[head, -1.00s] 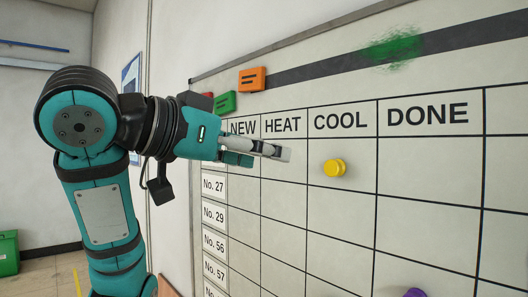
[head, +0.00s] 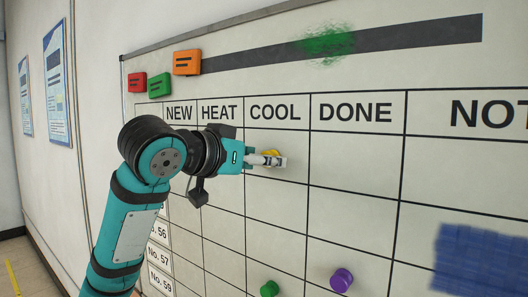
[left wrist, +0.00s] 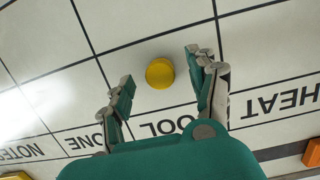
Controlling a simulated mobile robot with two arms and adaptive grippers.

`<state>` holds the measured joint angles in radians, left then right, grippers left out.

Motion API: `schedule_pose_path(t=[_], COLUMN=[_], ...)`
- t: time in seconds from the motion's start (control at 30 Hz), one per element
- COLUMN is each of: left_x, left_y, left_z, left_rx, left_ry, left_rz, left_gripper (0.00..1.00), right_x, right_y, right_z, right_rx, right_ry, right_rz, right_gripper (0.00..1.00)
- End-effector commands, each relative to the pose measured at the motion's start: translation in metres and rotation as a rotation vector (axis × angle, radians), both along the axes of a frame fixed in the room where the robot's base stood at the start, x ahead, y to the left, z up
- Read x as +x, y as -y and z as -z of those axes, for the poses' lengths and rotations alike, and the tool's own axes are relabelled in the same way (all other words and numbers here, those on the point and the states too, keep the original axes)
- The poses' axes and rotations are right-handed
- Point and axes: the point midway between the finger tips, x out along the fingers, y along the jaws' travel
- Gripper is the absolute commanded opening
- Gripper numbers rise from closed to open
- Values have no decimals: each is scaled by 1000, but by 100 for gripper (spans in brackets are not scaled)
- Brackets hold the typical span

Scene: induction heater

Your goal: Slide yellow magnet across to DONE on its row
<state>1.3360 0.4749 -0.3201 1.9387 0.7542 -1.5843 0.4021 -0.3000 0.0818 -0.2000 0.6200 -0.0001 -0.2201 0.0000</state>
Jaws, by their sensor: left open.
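The yellow magnet (head: 270,153) is a round knob on the whiteboard, in the top row under the COOL heading (head: 275,112). In the head view my left gripper (head: 272,161) is in front of it and hides part of it. In the left wrist view the yellow magnet (left wrist: 160,73) shows between the two spread fingers of my left gripper (left wrist: 160,67), with gaps on both sides. That gripper is open. The DONE heading (head: 356,112) is one column to the right of COOL, and its top cell (head: 355,165) is empty. My right gripper is not in view.
A green magnet (head: 269,289) and a purple magnet (head: 341,280) sit lower on the board. Red (head: 138,83), green (head: 160,86) and orange (head: 187,62) blocks are at its upper left. A blue scribbled patch (head: 480,262) is at lower right.

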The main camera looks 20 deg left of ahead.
Motion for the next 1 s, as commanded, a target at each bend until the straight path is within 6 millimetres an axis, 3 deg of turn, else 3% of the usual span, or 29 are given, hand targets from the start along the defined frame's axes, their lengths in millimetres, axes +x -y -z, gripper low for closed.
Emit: schedule_pose_path(t=[0.2,0.47,0.9,1.0], left_x=[12,13,12,12], left_y=[5,5,5,6], left_z=[3,3,3,3], left_rx=[0,0,0,1], left_ry=[-1,-1,0,0], left_rz=[1,0,0,0], left_gripper=[59,59,2,2], right_x=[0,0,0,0], right_y=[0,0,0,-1], right_z=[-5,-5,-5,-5], right_rx=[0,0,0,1], right_ry=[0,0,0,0], right_rz=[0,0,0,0], right_gripper=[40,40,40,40])
